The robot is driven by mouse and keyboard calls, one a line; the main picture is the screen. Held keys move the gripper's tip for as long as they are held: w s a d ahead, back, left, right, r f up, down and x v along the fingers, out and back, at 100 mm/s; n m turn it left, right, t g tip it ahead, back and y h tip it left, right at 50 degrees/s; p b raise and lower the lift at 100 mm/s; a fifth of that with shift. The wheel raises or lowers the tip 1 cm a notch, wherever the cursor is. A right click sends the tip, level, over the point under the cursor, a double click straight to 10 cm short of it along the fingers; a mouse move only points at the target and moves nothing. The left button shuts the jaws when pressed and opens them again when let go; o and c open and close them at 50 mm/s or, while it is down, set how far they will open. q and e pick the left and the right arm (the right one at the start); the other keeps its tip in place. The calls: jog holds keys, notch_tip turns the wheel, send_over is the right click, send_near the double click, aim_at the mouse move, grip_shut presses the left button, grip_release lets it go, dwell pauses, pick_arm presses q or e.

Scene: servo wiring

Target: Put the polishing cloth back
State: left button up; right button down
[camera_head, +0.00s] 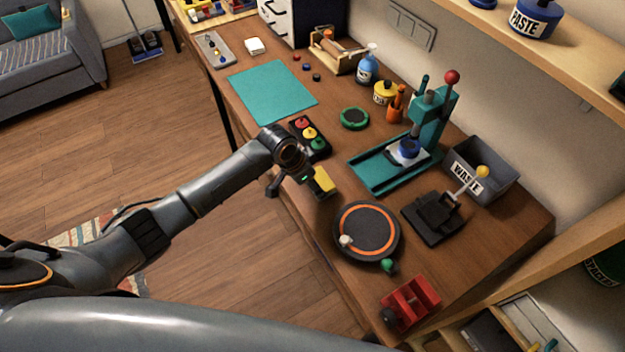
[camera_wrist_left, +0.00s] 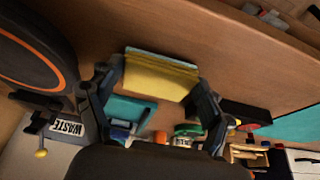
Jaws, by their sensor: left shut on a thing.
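The polishing cloth (camera_head: 322,180) appears as a small yellow folded pad in my left gripper (camera_head: 316,184), near the front edge of the workbench. In the left wrist view the yellow cloth (camera_wrist_left: 158,78) lies between the two fingers of the left gripper (camera_wrist_left: 157,100), with a greenish strip along its far edge. The gripper is shut on it. Whether the cloth touches the bench top is hard to tell. My right gripper is in neither view.
A black turntable with an orange ring (camera_head: 366,232) is right of the gripper, and a box with coloured buttons (camera_head: 310,138) is just behind. A teal press (camera_head: 425,130), a grey waste bin (camera_head: 480,172) and a black lever device (camera_head: 433,217) stand farther right. A teal mat (camera_head: 270,92) lies behind.

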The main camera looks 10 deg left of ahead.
pick_arm(q)
jog(key=shift+f, duration=0.25)
jog(key=shift+f, duration=0.2)
jog(key=o, duration=1)
jog(key=shift+r, duration=0.1)
jog(key=shift+r, duration=0.25)
jog(key=b+v, duration=0.1)
jog(key=v, duration=1)
jog(key=shift+s+a+r, duration=0.15)
jog(key=shift+r, duration=0.15)
